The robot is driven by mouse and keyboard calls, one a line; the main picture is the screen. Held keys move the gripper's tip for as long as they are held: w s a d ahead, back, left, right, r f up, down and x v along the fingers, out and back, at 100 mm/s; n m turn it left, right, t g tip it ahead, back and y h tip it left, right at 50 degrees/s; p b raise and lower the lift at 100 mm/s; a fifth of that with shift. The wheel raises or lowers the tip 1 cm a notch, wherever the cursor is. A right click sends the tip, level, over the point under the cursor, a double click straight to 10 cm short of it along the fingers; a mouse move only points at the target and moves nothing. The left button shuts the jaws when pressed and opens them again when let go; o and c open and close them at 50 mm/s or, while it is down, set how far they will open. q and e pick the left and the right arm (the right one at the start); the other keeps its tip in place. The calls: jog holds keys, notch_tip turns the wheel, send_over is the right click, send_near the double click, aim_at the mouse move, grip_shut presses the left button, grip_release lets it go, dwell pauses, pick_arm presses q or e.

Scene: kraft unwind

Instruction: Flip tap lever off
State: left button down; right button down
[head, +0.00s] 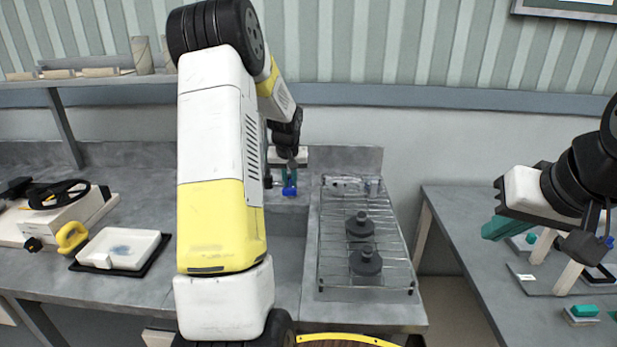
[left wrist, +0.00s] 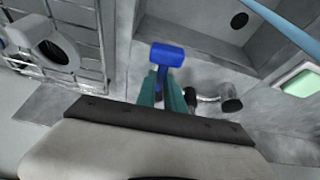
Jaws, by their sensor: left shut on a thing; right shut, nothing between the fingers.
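The blue tap lever (head: 289,190) shows at the back of the counter, just below my left gripper (head: 290,172). In the left wrist view the lever's wide blue head (left wrist: 167,54) stands out beyond the teal fingers of my left gripper (left wrist: 165,92), which are shut on its narrow blue stem. A grey metal tap part with a dark end (left wrist: 212,98) lies just right of the fingers. The rest of the tap is hidden by the gripper. My right gripper (head: 492,230) is shut and empty, above the right-hand table, far from the tap.
A sink basin (head: 289,252) lies in front of the tap, partly hidden by my left arm. A wire rack (head: 338,262) with dark knobbed pieces (head: 366,261) stands right of it. A white tray (head: 135,248) sits at left. Small teal-topped items lie on the right table (head: 455,220).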

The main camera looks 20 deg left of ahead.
pick_arm(q)
jog(key=shift+s+a+m+h, duration=0.1)
jog(key=shift+a+m+h, duration=0.2)
jog(key=shift+m, duration=0.4)
jog(key=shift+s+a+m+h, duration=0.1)
jog(key=shift+a+m+h, duration=0.2)
jog(key=shift+m, duration=0.4)
jog(key=c, duration=1.4)
grip_release()
jog(key=shift+c, duration=0.2)
jog(key=v, duration=0.7)
jog(key=shift+s+r, duration=0.2)
jog(key=shift+r, duration=0.15)
